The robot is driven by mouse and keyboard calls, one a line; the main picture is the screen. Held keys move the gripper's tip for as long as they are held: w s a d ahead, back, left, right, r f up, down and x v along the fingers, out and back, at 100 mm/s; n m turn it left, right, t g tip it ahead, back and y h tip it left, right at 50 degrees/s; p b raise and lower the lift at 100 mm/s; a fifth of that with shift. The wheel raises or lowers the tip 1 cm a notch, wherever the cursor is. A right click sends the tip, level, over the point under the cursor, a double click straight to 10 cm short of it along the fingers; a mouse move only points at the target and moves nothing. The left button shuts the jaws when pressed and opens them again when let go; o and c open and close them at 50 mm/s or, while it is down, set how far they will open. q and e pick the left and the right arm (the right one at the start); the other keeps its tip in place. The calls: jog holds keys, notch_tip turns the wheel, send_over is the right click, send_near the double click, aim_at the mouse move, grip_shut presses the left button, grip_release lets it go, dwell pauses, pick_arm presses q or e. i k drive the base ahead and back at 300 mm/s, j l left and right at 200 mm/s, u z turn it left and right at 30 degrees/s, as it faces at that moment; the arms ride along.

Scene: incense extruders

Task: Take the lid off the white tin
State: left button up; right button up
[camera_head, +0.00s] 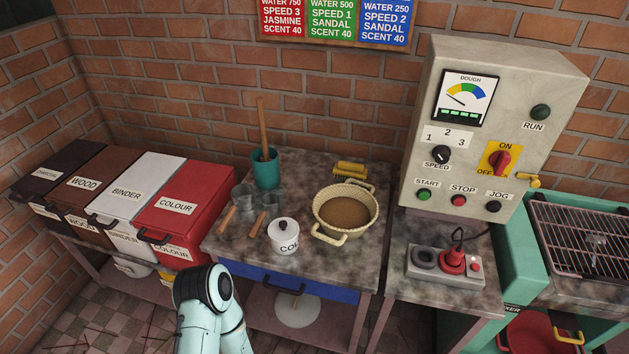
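The white tin (285,243) stands upright near the front edge of the middle table, with lettering starting "COL" on its side. Its white lid (279,230) sits on top and has a small dark knob. Neither of my grippers shows in this view. Only a pale arm link of mine shows at the bottom, below and left of the tin, and nothing of mine touches the tin or lid.
A cream two-handled bowl (346,211) of brown stuff stands close right of the tin. Two glasses (243,198) and wooden-handled tools (257,225) lie to its left. A teal pot (266,170) holds a wooden stick behind. A control cabinet (480,130) stands at right.

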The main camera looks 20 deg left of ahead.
aim_at(283, 249)
jog(key=j+z, duration=0.1)
jog(key=j, duration=0.3)
jog(key=k+j+z, duration=0.1)
jog(key=j, duration=0.35)
jog(key=k+j+z, duration=0.1)
jog(key=j, duration=0.3)
